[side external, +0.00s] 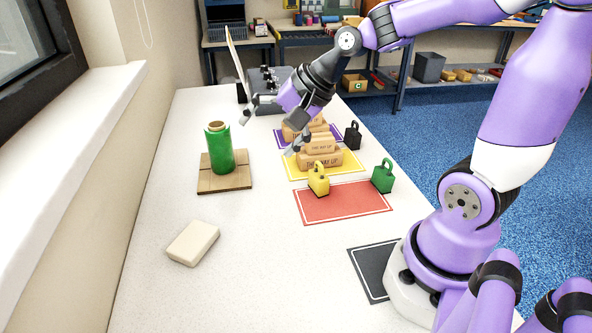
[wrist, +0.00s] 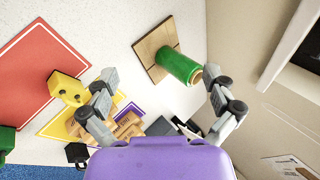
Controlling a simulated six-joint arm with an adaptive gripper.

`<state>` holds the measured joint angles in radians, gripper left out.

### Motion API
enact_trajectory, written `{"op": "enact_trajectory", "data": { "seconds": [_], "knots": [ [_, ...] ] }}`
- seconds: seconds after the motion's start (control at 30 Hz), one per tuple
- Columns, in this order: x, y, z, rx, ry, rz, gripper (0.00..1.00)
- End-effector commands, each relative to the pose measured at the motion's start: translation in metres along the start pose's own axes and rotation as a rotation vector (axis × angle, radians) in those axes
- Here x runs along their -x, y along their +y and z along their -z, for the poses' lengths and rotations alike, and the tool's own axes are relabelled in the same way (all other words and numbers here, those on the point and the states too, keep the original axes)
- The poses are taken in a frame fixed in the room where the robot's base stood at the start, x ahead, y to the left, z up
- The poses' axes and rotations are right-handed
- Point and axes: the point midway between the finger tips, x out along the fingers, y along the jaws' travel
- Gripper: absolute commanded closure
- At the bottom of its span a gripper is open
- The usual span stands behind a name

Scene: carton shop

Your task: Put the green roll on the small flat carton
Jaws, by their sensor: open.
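The green roll (side external: 220,153) stands upright on a flat brown slatted board (side external: 208,185). In the wrist view the roll (wrist: 178,66) shows between the fingers, farther off. Brown cartons printed "THIS WAY UP" are stacked on the yellow mat: a larger one (side external: 327,158) below, a smaller one (side external: 318,143) on top. More cartons (side external: 291,133) stand behind on the purple mat, partly hidden by my gripper. I cannot tell which carton is the small flat one. My gripper (side external: 268,133) is open and empty, above the table between the roll and the cartons.
A yellow weight-like block (side external: 318,178) and a green one (side external: 383,177) stand by the red mat (side external: 345,204). A black one (side external: 353,136) is behind. A cream block (side external: 193,242) lies nearer on the table. A grey machine (side external: 267,95) stands at the back.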

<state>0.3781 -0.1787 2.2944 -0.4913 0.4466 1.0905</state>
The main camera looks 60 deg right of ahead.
Motion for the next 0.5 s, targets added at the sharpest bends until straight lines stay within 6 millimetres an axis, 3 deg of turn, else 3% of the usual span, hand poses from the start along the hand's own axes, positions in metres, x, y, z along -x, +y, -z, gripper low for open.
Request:
{"op": "enact_trajectory", "data": {
  "seconds": [0.03,0.1,0.2,0.33,0.5],
  "knots": [
    [0.015,0.004,-0.016,0.236,0.025,-0.046,0.02],
    [0.033,0.018,-0.029,0.528,0.043,-0.123,0.02],
    [0.055,0.037,-0.042,0.844,0.043,-0.206,0.02],
    [0.071,0.054,-0.051,1.083,0.021,-0.267,0.02],
    [0.077,0.062,-0.053,1.175,0.006,-0.289,0.02]
  ]
}}
